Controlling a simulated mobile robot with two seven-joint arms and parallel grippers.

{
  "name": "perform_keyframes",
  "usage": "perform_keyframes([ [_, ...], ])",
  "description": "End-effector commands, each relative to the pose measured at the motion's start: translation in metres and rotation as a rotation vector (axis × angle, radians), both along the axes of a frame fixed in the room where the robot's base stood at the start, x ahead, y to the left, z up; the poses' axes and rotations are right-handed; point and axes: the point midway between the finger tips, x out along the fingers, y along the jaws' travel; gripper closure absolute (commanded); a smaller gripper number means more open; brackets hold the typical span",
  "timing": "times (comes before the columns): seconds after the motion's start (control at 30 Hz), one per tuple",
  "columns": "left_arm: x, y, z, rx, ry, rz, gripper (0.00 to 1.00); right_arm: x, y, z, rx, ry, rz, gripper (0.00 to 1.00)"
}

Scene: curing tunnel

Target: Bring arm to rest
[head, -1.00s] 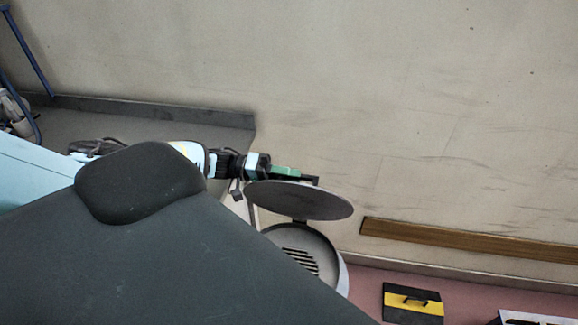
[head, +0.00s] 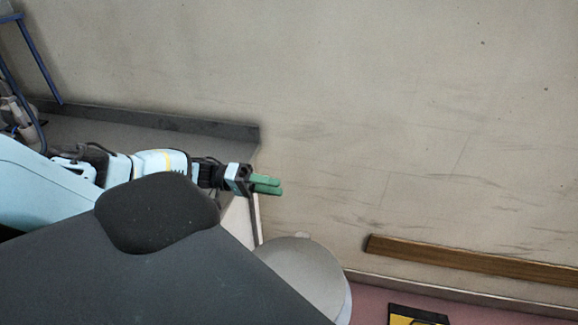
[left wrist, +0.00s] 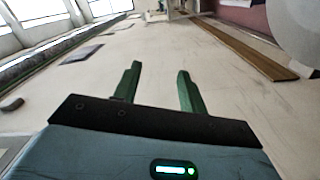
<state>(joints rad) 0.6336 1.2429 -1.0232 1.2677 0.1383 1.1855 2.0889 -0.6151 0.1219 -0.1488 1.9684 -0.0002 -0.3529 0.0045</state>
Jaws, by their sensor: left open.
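My left gripper (head: 268,184) is open and empty in the head view, with its green fingers pointing right. It is above and left of a round grey lid (head: 306,270), apart from it. The lid lies over a round pale container, whose inside is hidden. In the left wrist view the two green fingers (left wrist: 158,78) stand apart with nothing between them. A large grey rounded surface (left wrist: 297,28) shows at the upper right there. My right gripper is not in view.
A grey counter (head: 150,135) with a raised back edge lies behind my left arm. A blue frame (head: 35,60) stands at the far left. A wooden rail (head: 470,262) runs along the pale wall. A black and yellow object (head: 415,317) is on the reddish floor.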

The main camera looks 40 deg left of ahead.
Motion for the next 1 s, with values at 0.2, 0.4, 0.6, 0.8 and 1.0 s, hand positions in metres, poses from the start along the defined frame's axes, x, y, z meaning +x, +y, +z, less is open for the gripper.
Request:
perform_keyframes([
  [0.2,-0.01,0.017,-0.002,0.001,0.003,0.001,0.58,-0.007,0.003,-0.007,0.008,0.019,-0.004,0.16],
  [0.4,-0.01,0.019,0.001,0.0,-0.001,0.0,0.58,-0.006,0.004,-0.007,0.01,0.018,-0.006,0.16],
  [0.6,-0.01,0.019,0.001,0.0,-0.001,0.0,0.58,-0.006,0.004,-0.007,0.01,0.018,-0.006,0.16],
  [0.8,-0.01,0.018,0.001,0.0,-0.001,0.0,0.58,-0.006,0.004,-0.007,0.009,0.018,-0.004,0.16],
  [1.0,-0.01,0.018,0.001,0.0,-0.001,0.0,0.58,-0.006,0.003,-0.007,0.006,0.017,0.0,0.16],
])
